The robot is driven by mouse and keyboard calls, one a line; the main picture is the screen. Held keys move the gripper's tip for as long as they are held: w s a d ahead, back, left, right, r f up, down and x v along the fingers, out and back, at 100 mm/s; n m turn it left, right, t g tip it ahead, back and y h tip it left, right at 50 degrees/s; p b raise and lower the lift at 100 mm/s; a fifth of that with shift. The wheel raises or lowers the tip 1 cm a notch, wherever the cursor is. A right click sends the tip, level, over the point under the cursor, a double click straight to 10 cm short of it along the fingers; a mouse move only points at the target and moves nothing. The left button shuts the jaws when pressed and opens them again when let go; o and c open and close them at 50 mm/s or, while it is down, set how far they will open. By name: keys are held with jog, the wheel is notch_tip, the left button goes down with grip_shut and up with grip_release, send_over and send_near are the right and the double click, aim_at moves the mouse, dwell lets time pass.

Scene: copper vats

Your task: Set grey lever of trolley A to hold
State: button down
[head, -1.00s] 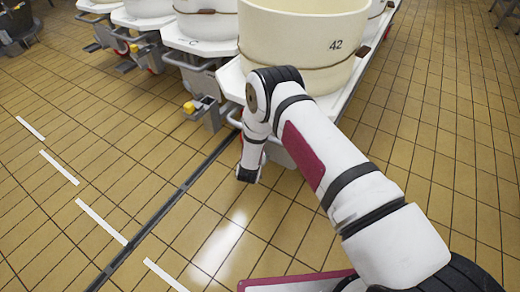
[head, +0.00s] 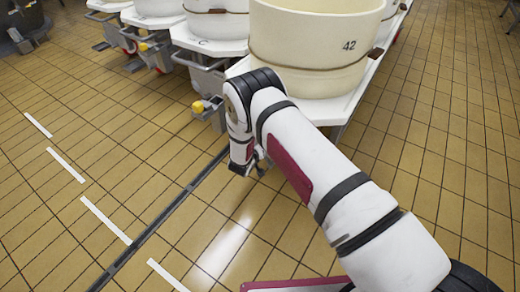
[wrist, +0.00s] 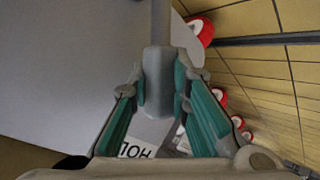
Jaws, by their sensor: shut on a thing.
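The grey lever (wrist: 158,75) runs down from the top of the wrist view and ends in a thick block between my fingers. My gripper (wrist: 160,88) is shut on this block, with a teal pad on each side. Below it, a white label (wrist: 140,145) with black letters, partly covered, reads like part of HOLD. In the head view my gripper (head: 242,168) hangs low beside the nearest trolley (head: 335,112), which bears the cream vat marked 42 (head: 318,50). My arm hides this trolley's front, its letter and the lever there.
Trolley C (head: 205,44) stands to the left, with a yellow knob (head: 198,106) on a grey bracket near my arm. More trolleys with vats stand beyond. Red wheels (wrist: 200,30) show at right in the wrist view. A dark floor channel (head: 160,222) runs past; the left floor is clear.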

jog(key=c, duration=1.5)
grip_release()
jog(key=shift+f, duration=0.1)
jog(key=shift+s+a, duration=0.1)
jog(key=v, duration=1.2)
jog(key=shift+f, duration=0.1)
